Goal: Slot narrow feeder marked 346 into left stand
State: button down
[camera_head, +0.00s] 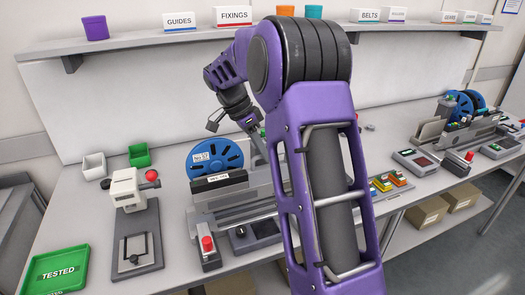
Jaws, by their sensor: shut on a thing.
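My gripper (252,125) is above the left stand (205,222), partly behind my purple arm. It is shut on a slim grey piece, seemingly a narrow feeder (260,146), which looks tilted and is mostly hidden by my arm. I cannot read a 346 on it. The left stand is a grey slotted base on the bench. A feeder with a blue reel (230,156) and a dark body with a white label stands in it. I cannot tell whether the held piece touches the stand.
A hand press (133,205) and a green TESTED tray (57,272) are left of the stand. A small box with a red button (208,250) is in front. Another stand with blue reels (460,107) is far right. A shelf with labelled boxes runs above.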

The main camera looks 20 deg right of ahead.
jog(key=shift+f+b, duration=0.75)
jog(key=shift+f, duration=0.15)
dwell(1.5)
jog(key=shift+d, duration=1.45)
dwell(0.3)
jog(key=c, duration=0.9)
grip_release()
jog(key=shift+o, duration=0.6)
jog(key=shift+a+f, duration=0.1)
